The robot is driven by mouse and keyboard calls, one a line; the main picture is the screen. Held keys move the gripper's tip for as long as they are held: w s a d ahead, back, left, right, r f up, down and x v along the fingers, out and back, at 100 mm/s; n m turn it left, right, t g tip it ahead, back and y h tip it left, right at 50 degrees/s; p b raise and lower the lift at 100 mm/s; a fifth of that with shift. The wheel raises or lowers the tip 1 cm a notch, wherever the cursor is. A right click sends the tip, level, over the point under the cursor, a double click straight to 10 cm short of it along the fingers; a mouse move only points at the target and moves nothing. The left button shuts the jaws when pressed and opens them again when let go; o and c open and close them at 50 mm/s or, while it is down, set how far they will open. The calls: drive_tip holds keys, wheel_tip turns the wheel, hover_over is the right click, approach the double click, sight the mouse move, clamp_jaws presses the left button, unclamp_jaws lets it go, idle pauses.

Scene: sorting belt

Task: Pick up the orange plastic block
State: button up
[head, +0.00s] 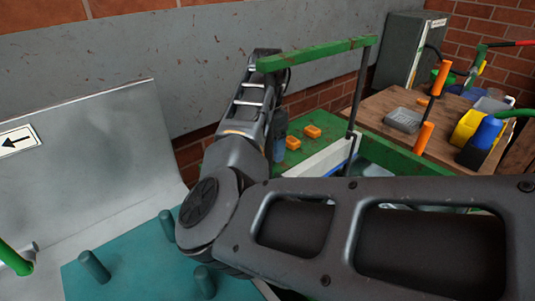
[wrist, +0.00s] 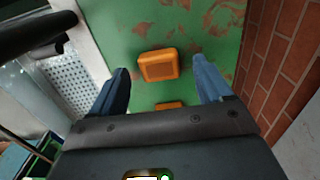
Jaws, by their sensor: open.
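Two orange plastic blocks rest on a worn green surface. In the head view one block (head: 313,131) lies farther right and the other block (head: 292,142) lies nearer my gripper (head: 280,135). In the wrist view one block (wrist: 159,65) lies between and slightly beyond the blue fingers of my gripper (wrist: 162,73), with space on both sides. A second block (wrist: 168,105) shows only at its edge, the rest hidden behind the gripper body. My gripper is open and empty, pointing down over the green surface; its height above the blocks is hard to tell.
A brick wall (wrist: 280,60) runs close along the right in the wrist view. A white-edged perforated metal part (wrist: 70,80) is on the left. A green bar (head: 318,54) on a dark post stands beside my arm. A wooden table (head: 390,105) with tools is at the right.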

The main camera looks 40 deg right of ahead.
sight(272, 151)
drive_tip(key=shift+f, duration=0.6)
drive_tip(key=shift+c, duration=0.4)
drive_tip(key=c, duration=1.1)
drive_tip(key=shift+o, duration=0.2)
drive_tip(key=shift+r, duration=0.5)
drive_tip(key=r, duration=0.2)
drive_tip(key=d+r, duration=0.1)
drive_tip(key=shift+s+d+r+b, duration=0.1)
drive_tip(key=shift+s+r+b, duration=0.05)
drive_tip(key=shift+r+b, duration=0.2)
drive_tip(key=s+d+r, duration=0.3)
drive_tip(key=d+r, duration=0.3)
drive_tip(key=d, duration=0.4)
drive_tip(key=shift+r, duration=0.15)
